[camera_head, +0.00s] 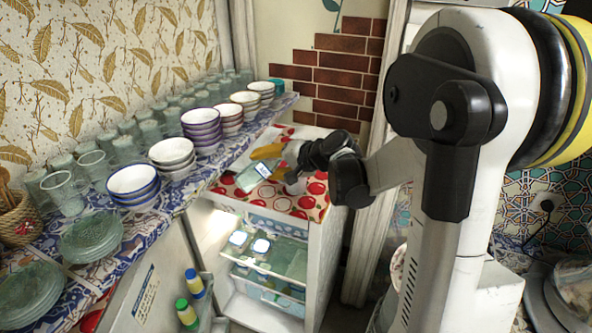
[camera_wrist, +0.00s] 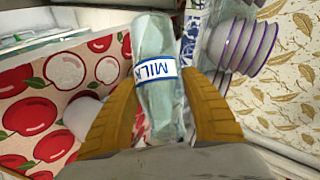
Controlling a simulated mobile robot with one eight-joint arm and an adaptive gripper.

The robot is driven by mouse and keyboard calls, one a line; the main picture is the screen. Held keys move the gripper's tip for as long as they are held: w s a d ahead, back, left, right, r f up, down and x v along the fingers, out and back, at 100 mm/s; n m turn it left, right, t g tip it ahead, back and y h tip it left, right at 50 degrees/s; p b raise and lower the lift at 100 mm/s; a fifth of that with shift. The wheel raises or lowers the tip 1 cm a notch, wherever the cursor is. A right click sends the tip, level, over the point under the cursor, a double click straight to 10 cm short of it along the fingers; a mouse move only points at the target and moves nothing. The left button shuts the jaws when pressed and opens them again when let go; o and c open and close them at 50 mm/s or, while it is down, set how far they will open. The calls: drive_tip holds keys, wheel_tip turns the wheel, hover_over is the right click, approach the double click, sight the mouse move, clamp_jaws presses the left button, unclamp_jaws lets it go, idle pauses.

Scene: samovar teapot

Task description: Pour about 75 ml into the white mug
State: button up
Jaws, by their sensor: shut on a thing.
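My gripper (camera_head: 268,152) has yellow-orange fingers and is above the red apple-print cloth on the cabinet top. In the wrist view its fingers (camera_wrist: 160,88) are on both sides of a clear glass bottle labelled MILK (camera_wrist: 154,42), shut on it. In the head view the bottle (camera_head: 248,180) is strongly tilted, close over the cloth. A white rounded thing (camera_wrist: 82,114), perhaps the white mug, is partly hidden behind the left finger in the wrist view. I cannot make out the mug clearly in the head view, nor any liquid stream.
A blue-patterned shelf (camera_head: 190,183) with stacked bowls (camera_head: 201,128), many glasses and glass plates (camera_head: 90,235) runs along the left. The red apple-print cloth (camera_head: 312,200) covers the cabinet top. Below it is an open compartment with containers (camera_head: 262,246). A brick wall stands behind.

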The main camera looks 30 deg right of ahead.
drive_tip(key=shift+f+h, duration=0.1)
drive_tip(key=shift+h, duration=0.2)
drive_tip(key=shift+d+r+n+h+p, duration=0.1)
drive_tip(key=shift+r+n+h+p, duration=0.35)
drive_tip(key=shift+p, duration=0.25)
drive_tip(key=shift+d+r+n+g+h+p, duration=0.15)
drive_tip(key=shift+r+n+g+h+p, duration=0.2)
drive_tip(key=shift+n+h+p, duration=0.3)
drive_tip(key=f+h+b, duration=0.1)
drive_tip(key=a+f+n+h+b, duration=0.1)
drive_tip(key=f, duration=0.1)
drive_tip(key=shift+a+h, duration=0.2)
drive_tip(key=shift+h, duration=0.1)
drive_tip(key=shift+w+a+n+h, duration=0.1)
drive_tip(key=shift+a+n+h, duration=0.2)
drive_tip(key=shift+n+h, duration=0.45)
drive_tip(key=shift+a+f+n+h+b, duration=0.15)
drive_tip(key=shift+n+h+b, duration=0.25)
drive_tip(key=shift+h, duration=0.35)
idle(0.4)
